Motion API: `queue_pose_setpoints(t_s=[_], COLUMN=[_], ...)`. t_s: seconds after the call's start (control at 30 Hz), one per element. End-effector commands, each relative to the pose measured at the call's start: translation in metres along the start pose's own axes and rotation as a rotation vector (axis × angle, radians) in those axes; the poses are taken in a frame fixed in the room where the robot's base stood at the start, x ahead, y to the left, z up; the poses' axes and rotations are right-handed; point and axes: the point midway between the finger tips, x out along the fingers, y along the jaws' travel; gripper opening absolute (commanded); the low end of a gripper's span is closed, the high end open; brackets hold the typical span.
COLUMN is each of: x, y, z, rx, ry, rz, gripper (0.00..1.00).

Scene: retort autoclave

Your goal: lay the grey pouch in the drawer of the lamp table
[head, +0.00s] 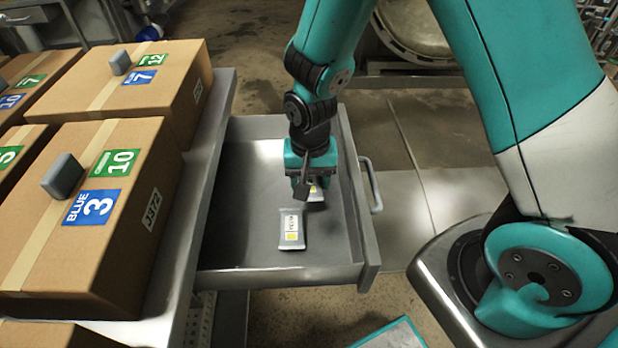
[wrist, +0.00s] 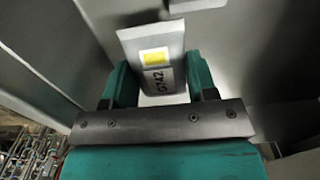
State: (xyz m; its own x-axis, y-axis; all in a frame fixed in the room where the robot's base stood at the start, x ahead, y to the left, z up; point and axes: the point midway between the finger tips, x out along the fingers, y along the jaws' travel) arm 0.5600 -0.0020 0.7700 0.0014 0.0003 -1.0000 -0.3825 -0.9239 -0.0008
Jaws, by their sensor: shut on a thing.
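My gripper (head: 304,192) is down inside the open drawer (head: 240,205) of the lamp table, near its front panel. It is shut on a grey pouch (head: 317,191), mostly hidden behind the fingers in the head view. In the wrist view the held pouch (wrist: 153,55) shows between the two fingers, with a yellow square and dark print on its label. I cannot tell whether it touches the drawer floor. A second grey pouch (head: 291,230) with a white and yellow label lies flat in the drawer, nearer the camera.
Cardboard boxes (head: 135,170) with small grey blocks on top stand left of the drawer. The drawer's handle (head: 371,186) is on its right side. The left part of the drawer floor is bare. A grey edge (wrist: 197,4) shows at the top of the wrist view.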

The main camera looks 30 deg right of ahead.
Motion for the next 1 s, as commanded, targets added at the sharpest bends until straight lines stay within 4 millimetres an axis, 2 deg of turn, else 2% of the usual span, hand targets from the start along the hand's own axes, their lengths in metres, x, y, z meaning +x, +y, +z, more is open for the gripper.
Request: queue_pose_setpoints(t_s=[0.5, 0.53, 0.6, 0.63, 0.87, 1.0], x=[0.012, 0.012, 0.012, 0.012, 0.012, 0.002], y=[0.0, 0.0, 0.0, 0.0, 0.0, 0.0], z=[0.0, 0.0, 0.0, 0.0, 0.0, 0.0], rx=[0.0, 0.0, 0.0, 0.0, 0.0, 0.0], ry=[0.0, 0.0, -0.001, -0.001, -0.001, 0.001], rz=[0.0, 0.0, 0.0, 0.0, 0.0, -0.001], gripper=[0.25, 0.57, 0.73, 0.78, 0.78, 0.78])
